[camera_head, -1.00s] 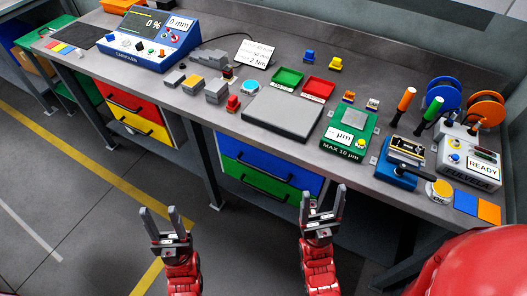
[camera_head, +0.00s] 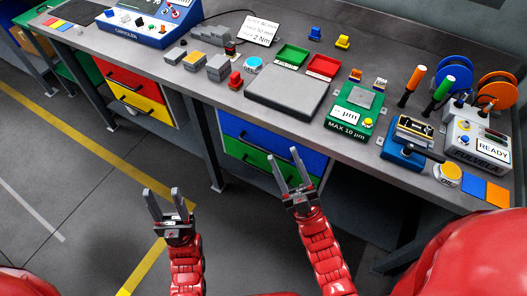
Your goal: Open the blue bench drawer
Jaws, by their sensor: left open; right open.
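The blue bench drawer (camera_head: 240,133) is the upper drawer under the middle of the bench and appears closed. Its dark handle (camera_head: 262,150) runs along its front. The green drawer (camera_head: 240,154) is right below it. My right gripper (camera_head: 287,170) is open and empty, with its fingers pointing up in the picture. Its fingertips overlap the drawer fronts in the picture; I cannot tell whether they touch. My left gripper (camera_head: 163,206) is open and empty over the floor, left of and below the drawers in the picture.
The grey bench top (camera_head: 210,115) holds a grey plate (camera_head: 288,95), a green gauge block (camera_head: 352,112) and several small parts. A bench leg (camera_head: 210,150) stands left of the blue drawer. Red and yellow drawers (camera_head: 135,95) are further left. The floor in front is clear.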

